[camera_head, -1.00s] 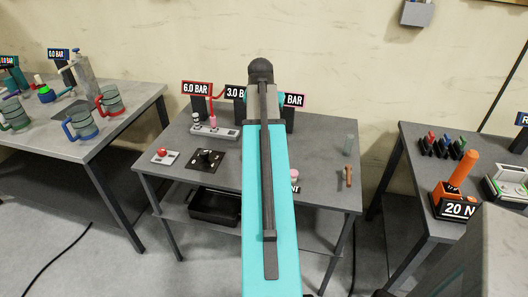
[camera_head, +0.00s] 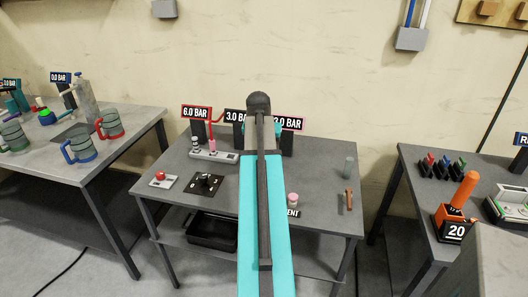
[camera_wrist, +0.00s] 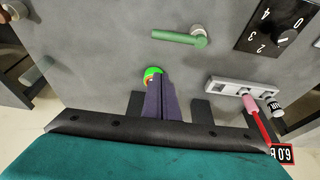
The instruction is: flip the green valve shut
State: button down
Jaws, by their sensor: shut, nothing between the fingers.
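The green valve (camera_wrist: 180,38) shows in the wrist view as a dull green lever lying across the grey tabletop, with a round pivot at its right end. My gripper (camera_wrist: 156,78) is shut and empty, its dark fingers side by side. The fingertips are below the lever in the picture and apart from it. A bright green and red round part (camera_wrist: 153,71) shows right at the fingertips; I cannot tell whether they touch it. In the head view my own arm hides the gripper and the valve.
A black numbered dial plate (camera_wrist: 276,24) and a grey strip (camera_wrist: 236,87) with a pink part lie right of the valve in the wrist view. Pressure signs (camera_head: 196,112) stand at the table's back. A pink-topped knob (camera_head: 292,199) is right of my arm. Side tables stand left and right.

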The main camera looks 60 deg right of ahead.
jog(key=p+x, duration=0.1)
jog(key=x, duration=0.6)
jog(key=shift+d+f, duration=0.1)
jog(key=shift+f, duration=0.15)
jog(key=shift+s+a+f+p, duration=0.15)
jog(key=shift+s+a+p, duration=0.1)
jog(key=shift+a, duration=0.35)
jog(key=shift+s+a+f+p, duration=0.1)
jog(key=shift+a+f+p, duration=0.15)
jog(key=shift+a, duration=0.35)
jog(key=shift+s+a+f+p, duration=0.1)
jog(key=shift+s+a+p, duration=0.15)
jog(key=shift+a, duration=0.4)
